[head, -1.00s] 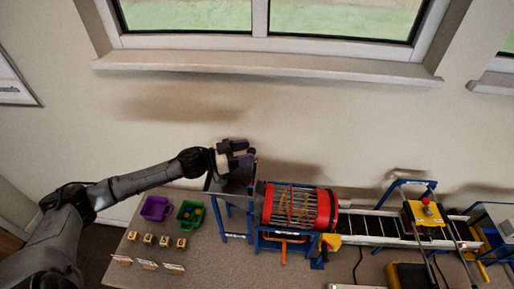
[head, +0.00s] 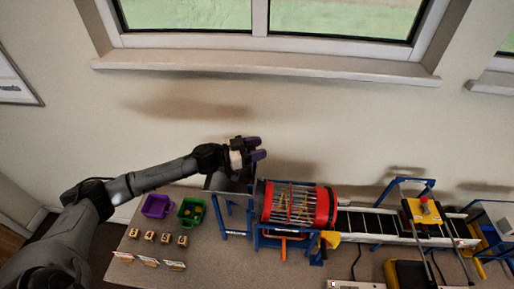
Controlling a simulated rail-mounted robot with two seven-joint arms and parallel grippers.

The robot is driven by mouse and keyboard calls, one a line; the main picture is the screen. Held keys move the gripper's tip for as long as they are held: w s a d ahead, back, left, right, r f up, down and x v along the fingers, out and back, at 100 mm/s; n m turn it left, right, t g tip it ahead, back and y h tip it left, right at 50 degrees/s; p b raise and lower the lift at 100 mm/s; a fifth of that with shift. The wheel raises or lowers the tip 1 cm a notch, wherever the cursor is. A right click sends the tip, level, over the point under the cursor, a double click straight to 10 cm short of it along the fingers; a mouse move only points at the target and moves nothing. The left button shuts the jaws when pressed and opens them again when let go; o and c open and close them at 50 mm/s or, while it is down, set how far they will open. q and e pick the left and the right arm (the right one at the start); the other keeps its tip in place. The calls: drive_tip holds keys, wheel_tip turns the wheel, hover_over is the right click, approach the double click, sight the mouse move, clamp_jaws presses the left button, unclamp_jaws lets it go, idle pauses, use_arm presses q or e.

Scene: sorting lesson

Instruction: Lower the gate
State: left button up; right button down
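My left gripper (head: 257,148) is above and behind the grey hopper (head: 225,181) on its blue stand. The hopper stands at the left end of a red drum with bars (head: 299,205). My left forearm and wrist pass over part of the hopper and hide it. I cannot clearly pick out the gate at this size. My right gripper is not in view.
A conveyor (head: 378,225) runs right from the drum, with a yellow box with a red knob (head: 424,209) over it. A purple bin (head: 157,206), a green bin (head: 191,212) and several small wooden blocks (head: 150,236) are at the left. The wall is close behind.

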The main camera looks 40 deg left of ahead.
sight(252, 171)
use_arm(q)
clamp_jaws()
wheel_tip(252, 171, down, 8)
drive_tip(key=b, duration=0.3)
drive_tip(key=shift+r, duration=0.15)
drive_tip(key=shift+a, duration=0.1)
drive_tip(key=shift+o, duration=0.7)
unclamp_jaws()
drive_tip(key=shift+r, duration=0.1)
